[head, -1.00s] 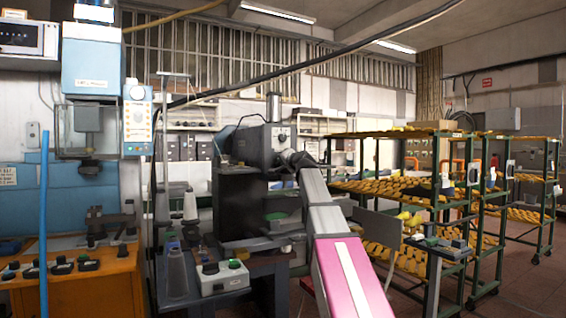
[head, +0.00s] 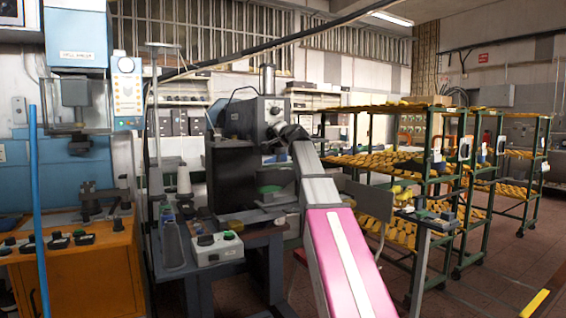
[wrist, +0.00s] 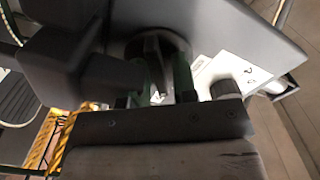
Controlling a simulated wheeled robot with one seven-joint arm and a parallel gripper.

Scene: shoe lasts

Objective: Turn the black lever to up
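I cannot single out the black lever for certain. In the wrist view, a white panel (wrist: 225,70) with small dark marks sits right of centre, and a short dark knob-like part (wrist: 225,90) stands at its lower edge. In the wrist view my gripper (wrist: 163,80) is dark and close to a grey casing (wrist: 255,40); the gap between its fingers is not clear. In the head view, a white control box (head: 217,249) with dark and green knobs sits on the bench front.
A black and grey machine (head: 240,175) stands on the bench. Green racks (head: 464,215) with yellow shoe lasts fill the right side. An orange cabinet (head: 90,275) with dark controls is at the left. Floor (head: 495,295) is free at the lower right.

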